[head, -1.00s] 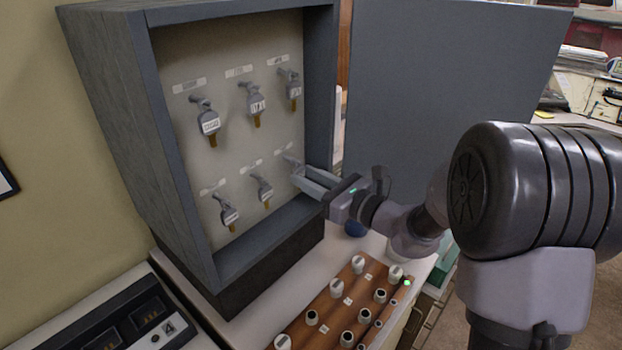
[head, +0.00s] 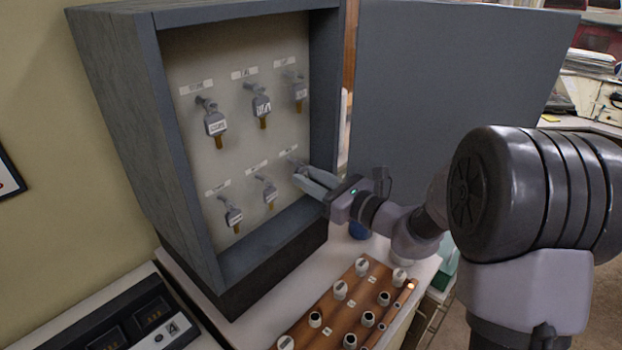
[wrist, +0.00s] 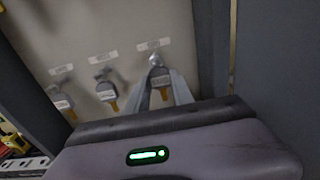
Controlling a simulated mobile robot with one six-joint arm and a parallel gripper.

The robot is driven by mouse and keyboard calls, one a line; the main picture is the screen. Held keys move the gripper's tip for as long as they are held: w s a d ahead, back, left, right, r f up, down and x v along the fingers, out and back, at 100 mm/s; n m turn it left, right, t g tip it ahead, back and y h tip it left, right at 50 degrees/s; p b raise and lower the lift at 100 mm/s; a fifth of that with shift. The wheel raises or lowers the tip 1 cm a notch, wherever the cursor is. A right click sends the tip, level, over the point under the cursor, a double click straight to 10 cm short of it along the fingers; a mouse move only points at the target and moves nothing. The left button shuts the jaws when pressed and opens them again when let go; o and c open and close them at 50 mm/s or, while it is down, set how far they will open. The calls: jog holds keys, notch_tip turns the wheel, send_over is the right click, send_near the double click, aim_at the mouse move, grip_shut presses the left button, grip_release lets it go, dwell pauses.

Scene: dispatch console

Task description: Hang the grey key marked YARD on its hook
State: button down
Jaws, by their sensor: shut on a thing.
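A grey key (wrist: 160,77) with a brass-coloured tip sits between the two fingers of my gripper (wrist: 158,74) in the wrist view. My gripper is shut on it, right at the lower right hook (wrist: 153,59) of the key cabinet. In the head view my gripper (head: 301,174) reaches into the cabinet (head: 190,225) at that same lower right place, and its fingers mostly hide the key. The key's marking cannot be read. I cannot tell whether the key is on the hook.
Several other grey keys hang in two rows, including one at upper left (head: 215,122) and one at lower middle (head: 269,191). The open cabinet door (head: 450,90) stands behind my arm. A wooden panel with knobs (head: 345,310) lies below on the desk.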

jog(key=shift+f, duration=0.2)
jog(key=c, duration=1)
grip_release()
jog(key=b+v, duration=0.1)
jog(key=v, duration=0.5)
jog(key=shift+b, duration=0.3)
